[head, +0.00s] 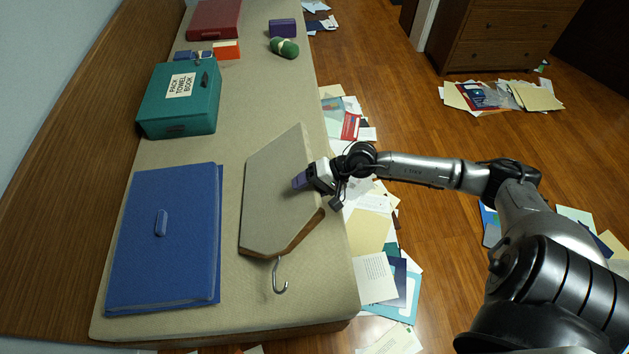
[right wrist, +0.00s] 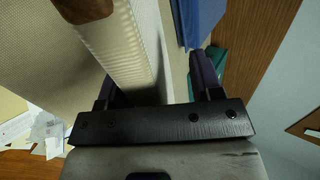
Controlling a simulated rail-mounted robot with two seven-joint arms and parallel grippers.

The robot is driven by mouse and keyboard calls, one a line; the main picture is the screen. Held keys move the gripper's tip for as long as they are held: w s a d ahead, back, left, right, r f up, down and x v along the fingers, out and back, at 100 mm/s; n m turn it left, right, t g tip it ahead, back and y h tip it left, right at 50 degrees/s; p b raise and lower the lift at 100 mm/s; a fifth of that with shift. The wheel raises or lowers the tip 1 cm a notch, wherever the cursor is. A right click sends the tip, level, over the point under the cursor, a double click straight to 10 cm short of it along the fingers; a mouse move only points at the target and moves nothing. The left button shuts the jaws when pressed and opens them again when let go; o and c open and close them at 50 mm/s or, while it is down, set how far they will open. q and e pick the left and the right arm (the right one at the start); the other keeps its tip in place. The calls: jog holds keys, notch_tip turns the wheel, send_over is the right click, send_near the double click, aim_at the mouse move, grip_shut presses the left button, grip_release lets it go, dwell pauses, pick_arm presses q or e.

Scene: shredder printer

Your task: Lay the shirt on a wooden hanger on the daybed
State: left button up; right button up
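The shirt (head: 275,195) is a flat grey-beige panel over the daybed (head: 335,260), beside its right edge. Brown hanger wood shows along the near edge, and the metal hook (head: 280,275) points toward the near end. My right gripper (head: 301,181) is at the shirt's right side. In the right wrist view, the shirt (right wrist: 118,45) reaches in between the spread purple fingers and partly covers the left one. A gap shows between the shirt and the right finger (right wrist: 203,72). I cannot tell whether the whole shirt rests on the fabric. My left gripper is not in view.
A blue case (head: 165,260) lies left of the shirt, with a teal box (head: 180,100) behind it. A red case (head: 214,20), a purple box (head: 283,28) and a green roll (head: 284,47) are farther back. Papers (head: 375,275) litter the floor. A dresser (head: 510,35) stands back right.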

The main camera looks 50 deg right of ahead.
jog(key=p+v, duration=0.5)
jog(key=v, duration=0.8)
jog(key=shift+s+d+r, duration=0.15)
jog(key=shift+d+r, duration=0.1)
dwell(0.8)
